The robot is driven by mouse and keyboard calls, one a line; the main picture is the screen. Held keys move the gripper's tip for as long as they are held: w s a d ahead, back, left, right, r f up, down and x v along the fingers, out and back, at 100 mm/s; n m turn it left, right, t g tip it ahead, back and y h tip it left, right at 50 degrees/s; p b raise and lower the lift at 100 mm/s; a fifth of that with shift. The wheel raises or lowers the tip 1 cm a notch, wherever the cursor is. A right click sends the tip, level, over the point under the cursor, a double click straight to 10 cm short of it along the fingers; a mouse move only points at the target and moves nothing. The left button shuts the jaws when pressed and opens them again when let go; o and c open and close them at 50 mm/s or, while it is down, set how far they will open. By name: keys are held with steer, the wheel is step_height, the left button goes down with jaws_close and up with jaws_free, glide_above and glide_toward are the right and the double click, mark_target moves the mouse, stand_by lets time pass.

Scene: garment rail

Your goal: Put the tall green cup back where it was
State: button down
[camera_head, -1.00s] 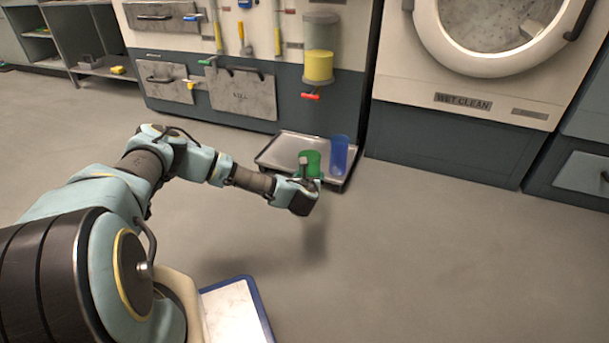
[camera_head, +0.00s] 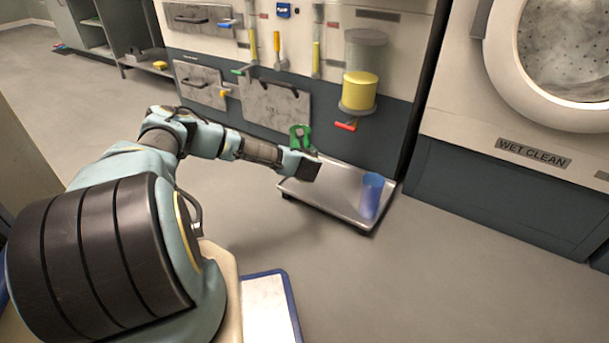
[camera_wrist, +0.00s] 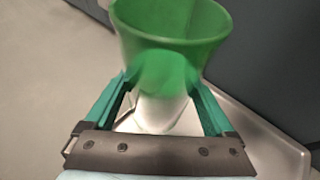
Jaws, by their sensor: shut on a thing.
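The green cup (camera_wrist: 172,45) is between the fingers of my gripper (camera_wrist: 165,95) in the wrist view, with its open rim toward the top of the picture. My gripper is shut on it. In the head view the green cup (camera_head: 300,137) shows small beyond the end of my arm, and my gripper (camera_head: 303,150) partly hides it. The cup appears to be held above the metal tray (camera_head: 325,197), near its far left part. The cup's lower part is blurred in the wrist view.
A blue see-through cup (camera_head: 371,195) stands upright on the right part of the tray. A dispenser with yellow contents (camera_head: 360,90) and a red-handled tap (camera_head: 346,125) hangs on the cabinet front behind. A front-loading washer (camera_head: 520,130) stands at the right. The floor around the tray is clear.

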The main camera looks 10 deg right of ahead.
step_height(320, 180, down, 10)
steer(key=b, duration=0.4)
steer(key=shift+r, duration=0.25)
steer(key=shift+f+b, duration=0.2)
steer(key=shift+b, duration=0.1)
jaws_free()
